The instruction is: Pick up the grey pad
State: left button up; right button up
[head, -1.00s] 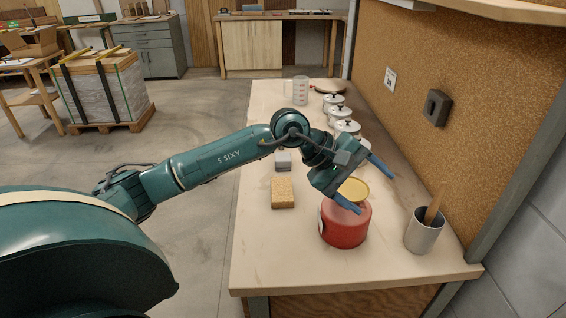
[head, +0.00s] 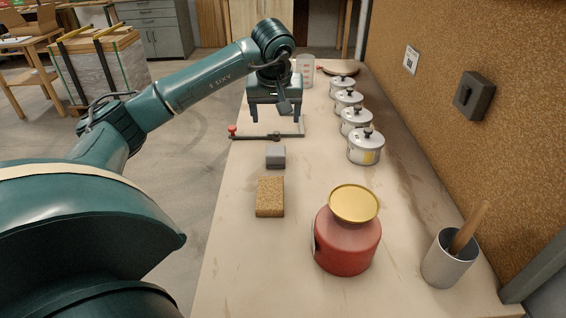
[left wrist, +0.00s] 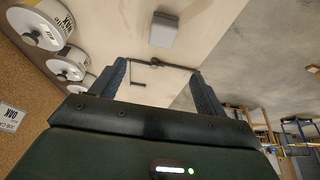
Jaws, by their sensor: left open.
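The grey pad (head: 275,157) is a small grey block lying on the pale bench (head: 225,225), just behind the brown sponge-like block. It also shows at the top of the left wrist view (left wrist: 164,30), out past the fingertips. My left gripper (head: 275,119) is open and empty, fingers pointing down, above the bench and farther back than the pad. Its two blue fingers (left wrist: 158,72) stand apart in the left wrist view, with nothing between them but a thin dark rod beyond. My right gripper is in neither view.
A rod with a red knob (head: 232,130) lies under my left gripper. A brown block (head: 270,196), a red jar (head: 347,245) with a yellow lid and a grey cup (head: 447,262) stand nearer. Several lidded pots (head: 365,148) line the right.

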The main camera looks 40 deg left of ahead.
aim_at(275, 152)
pick_arm(q)
jog(key=x, duration=0.5)
jog(key=s+x, duration=0.1)
jog(key=x, duration=0.4)
jog(key=b+x, duration=0.1)
jog(key=x, duration=0.4)
jog(key=shift+s+d+f, duration=0.1)
jog(key=shift+d+f, duration=0.15)
jog(key=shift+f, duration=0.25)
jog(key=c, duration=1.1)
